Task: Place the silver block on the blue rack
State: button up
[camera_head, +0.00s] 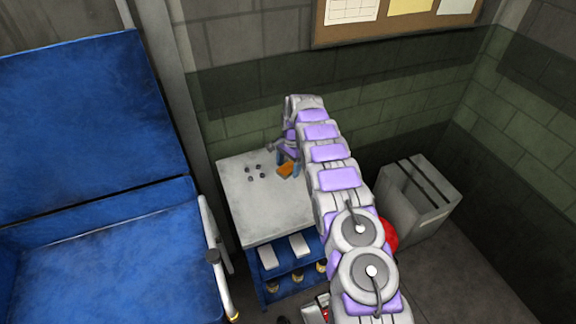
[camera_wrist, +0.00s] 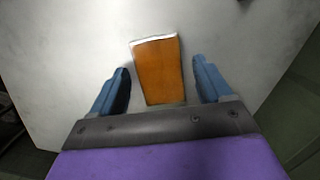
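An orange block (camera_wrist: 158,72) with a thin silvery-white far edge lies on the grey worktop. It also shows in the head view (camera_head: 286,170), partly beside my arm. My gripper (camera_wrist: 160,85) is open, with one blue finger on each side of this block and a gap on both sides. My gripper also shows at the worktop in the head view (camera_head: 287,163). The blue rack (camera_head: 285,277) is under the worktop. Two pale silvery blocks, one left (camera_head: 268,257) and one right (camera_head: 299,246), sit on its upper shelf.
Several small dark pieces (camera_head: 256,172) lie on the worktop (camera_head: 262,212) left of my gripper. Several brass-coloured items (camera_head: 296,277) sit on a lower rack shelf. A grey bin (camera_head: 425,200) stands to the right. A large blue machine or seat (camera_head: 85,130) fills the left.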

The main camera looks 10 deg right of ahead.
jog(key=shift+r, duration=0.1)
notch_tip(320, 180, up, 12)
jog(key=w+d+p, duration=0.1)
jog(key=p, duration=0.2)
jog(key=shift+d+p, duration=0.2)
jog(key=shift+p, duration=0.2)
notch_tip(320, 180, up, 13)
jog(key=n, duration=0.3)
send_over(291, 165)
jog(key=s+a, duration=0.1)
jog(key=s, duration=0.7)
jog(key=s+a+r+n, duration=0.1)
jog(key=s+r, duration=0.3)
jog(key=s, duration=0.3)
jog(key=s+r+n, duration=0.2)
jog(key=s+r, duration=0.2)
jog(key=s, duration=0.3)
jog(key=s+f+n, duration=0.2)
jog(key=s, duration=1.5)
jog(key=s+f+n+h, duration=0.1)
jog(key=s+f+n, duration=0.1)
jog(key=s, duration=1.5)
jog(key=shift+s+n+g, duration=0.4)
jog(key=shift+n, duration=0.2)
